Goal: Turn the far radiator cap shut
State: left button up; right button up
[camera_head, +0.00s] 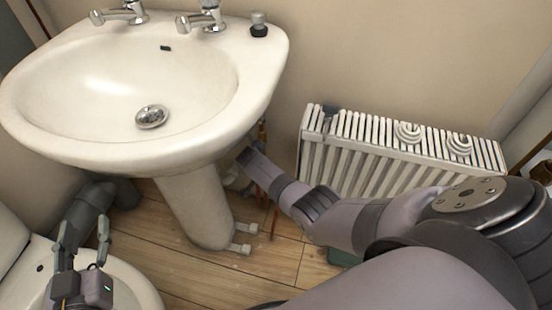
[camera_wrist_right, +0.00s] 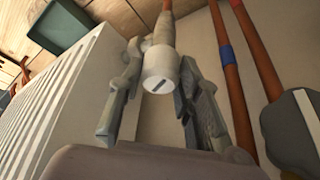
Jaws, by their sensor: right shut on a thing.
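The white radiator (camera_head: 340,165) stands against the wall to the right of the sink; its ribbed side also shows in the wrist view (camera_wrist_right: 58,95). A white radiator cap with a slotted face (camera_wrist_right: 160,72) sits on a valve beside the radiator's end. My right gripper (camera_wrist_right: 160,62) has one finger on each side of this cap and is shut on it. In the head view my right arm reaches in from the right, and its fingertips and the cap are hidden by the sink. My left gripper (camera_head: 83,238) is open and empty in front of the toilet at lower left.
The sink (camera_head: 90,65) and its pedestal (camera_head: 198,205) stand left of my right arm. Copper pipes (camera_wrist_right: 232,85), one with a blue band, run close to the cap. A green box (camera_wrist_right: 60,27) lies on the wooden floor. A grey object (camera_wrist_right: 288,130) is at the right.

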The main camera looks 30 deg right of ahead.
dwell(0.3)
jog(key=o, duration=1.1)
jog(key=shift+o, duration=0.2)
